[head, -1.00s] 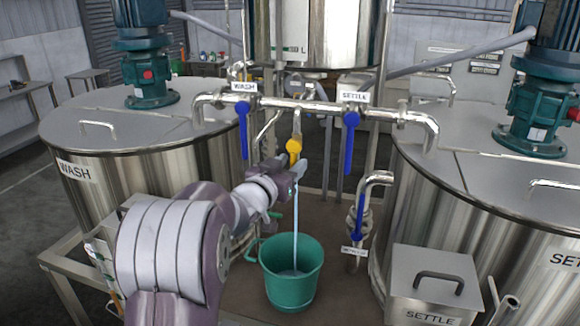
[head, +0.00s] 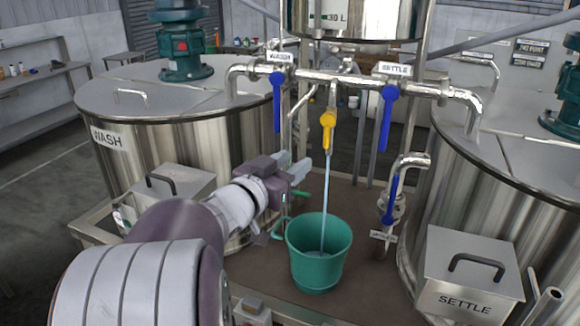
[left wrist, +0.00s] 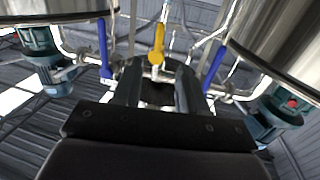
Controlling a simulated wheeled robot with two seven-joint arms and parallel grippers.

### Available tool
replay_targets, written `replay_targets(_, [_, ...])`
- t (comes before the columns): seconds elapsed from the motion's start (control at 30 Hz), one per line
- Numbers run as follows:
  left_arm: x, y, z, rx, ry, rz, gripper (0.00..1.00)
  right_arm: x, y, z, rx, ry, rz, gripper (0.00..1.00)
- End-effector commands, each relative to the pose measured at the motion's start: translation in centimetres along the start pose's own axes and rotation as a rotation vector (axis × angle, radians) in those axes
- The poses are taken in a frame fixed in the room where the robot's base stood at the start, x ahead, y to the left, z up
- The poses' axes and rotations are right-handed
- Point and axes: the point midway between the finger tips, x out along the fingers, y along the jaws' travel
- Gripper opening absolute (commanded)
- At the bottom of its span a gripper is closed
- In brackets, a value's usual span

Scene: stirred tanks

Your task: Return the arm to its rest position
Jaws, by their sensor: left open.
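My left gripper (head: 292,168) is open and empty in the head view, left of the water stream and above the left rim of the green bucket. Its fingers also show in the left wrist view (left wrist: 158,92), with nothing between them. The yellow tap handle (head: 328,130) points down, and a thin stream of water (head: 324,195) falls from below it into the green bucket (head: 318,262). The yellow handle also shows in the left wrist view (left wrist: 157,44), beyond the fingertips. My right gripper is not in view.
The WASH tank (head: 165,145) stands at left and the SETTLE tank (head: 510,170) at right. Blue handles (head: 277,102) and (head: 388,115) hang from the pipe. A SETTLE box (head: 468,275) stands at lower right. A WASH-side metal box (head: 165,185) is behind my arm.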

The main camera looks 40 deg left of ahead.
Motion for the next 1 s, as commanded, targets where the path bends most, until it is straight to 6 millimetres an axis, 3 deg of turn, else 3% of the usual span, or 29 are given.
replay_targets(0.43, [0.1,-0.1,0.1,0.021,-0.005,-0.005,0.42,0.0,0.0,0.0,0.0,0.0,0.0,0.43])
replay_targets(0.53, [-0.4,-3.0,2.4,0.084,-0.114,-0.146,0.42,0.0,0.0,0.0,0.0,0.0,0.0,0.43])
replay_targets(0.57, [-1.0,-4.4,3.8,0.09,-0.175,-0.223,0.42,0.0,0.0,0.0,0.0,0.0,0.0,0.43])
replay_targets(0.6, [-2.1,-6.1,6.6,0.082,-0.288,-0.321,0.42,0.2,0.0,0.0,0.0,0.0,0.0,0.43])
replay_targets(0.67, [-3.6,-5.9,12.9,0.043,-0.516,-0.401,0.42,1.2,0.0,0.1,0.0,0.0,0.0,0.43])
replay_targets(0.7, [-4.6,-4.4,16.9,0.013,-0.671,-0.404,0.42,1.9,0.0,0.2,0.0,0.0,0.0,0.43])
replay_targets(0.77, [-6.4,-1.0,22.0,-0.027,-0.886,-0.362,0.42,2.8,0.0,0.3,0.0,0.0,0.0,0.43])
replay_targets(0.8, [-7.7,1.6,24.8,-0.046,-1.014,-0.315,0.42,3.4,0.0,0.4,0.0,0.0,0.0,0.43])
replay_targets(0.9, [-10.9,8.0,29.9,-0.075,-1.27,-0.176,0.42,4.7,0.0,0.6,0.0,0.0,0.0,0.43])
replay_targets(1.0, [-13.0,13.2,32.8,-0.07,-1.413,-0.056,0.42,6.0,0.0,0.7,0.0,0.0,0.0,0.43])
